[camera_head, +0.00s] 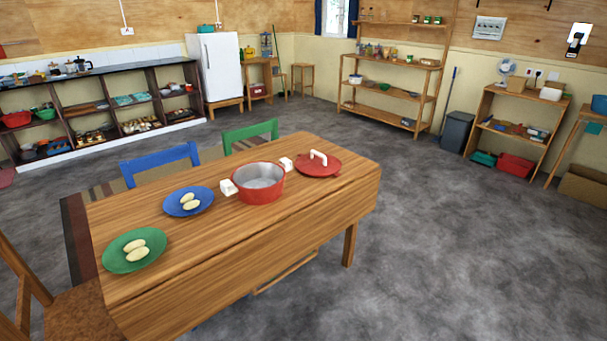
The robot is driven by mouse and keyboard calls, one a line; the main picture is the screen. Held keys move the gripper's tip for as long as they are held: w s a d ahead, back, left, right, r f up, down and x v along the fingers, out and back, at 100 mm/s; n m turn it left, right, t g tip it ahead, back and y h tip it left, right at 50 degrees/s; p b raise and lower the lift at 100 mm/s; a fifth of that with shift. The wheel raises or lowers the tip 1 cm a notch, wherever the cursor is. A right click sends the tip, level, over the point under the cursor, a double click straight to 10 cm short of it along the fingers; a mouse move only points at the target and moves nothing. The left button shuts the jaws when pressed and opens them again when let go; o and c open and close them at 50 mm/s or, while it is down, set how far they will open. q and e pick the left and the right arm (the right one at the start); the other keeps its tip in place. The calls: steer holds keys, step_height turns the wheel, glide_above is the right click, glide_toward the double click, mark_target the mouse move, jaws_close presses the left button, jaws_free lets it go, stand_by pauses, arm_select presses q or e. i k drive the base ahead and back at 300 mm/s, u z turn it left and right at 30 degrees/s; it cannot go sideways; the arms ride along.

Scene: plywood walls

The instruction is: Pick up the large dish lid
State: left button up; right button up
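The large dish lid (330,168) is red with a white arched handle. It lies flat on the wooden table (335,205) near its right end. Just left of it stands the red dish (260,190), an open pot with white side handles. The lid sits beside the dish, close to the dish's right handle. Neither of my grippers shows in the head view.
A blue plate (172,207) and a green plate (115,262), each with pale oval food pieces, sit on the table's left half. Blue (160,160) and green (250,136) chairs stand behind it; a wooden chair (75,312) is at front left. The floor right of the table is clear.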

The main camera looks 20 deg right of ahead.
mark_target(317, 164)
steer(key=k, duration=0.45)
steer(key=z, duration=0.75)
steer(key=i, duration=0.9)
steer(key=z, duration=0.45)
steer(key=i, duration=0.85)
steer(key=u, duration=0.8)
steer(key=i, duration=0.65)
steer(key=u, duration=0.8)
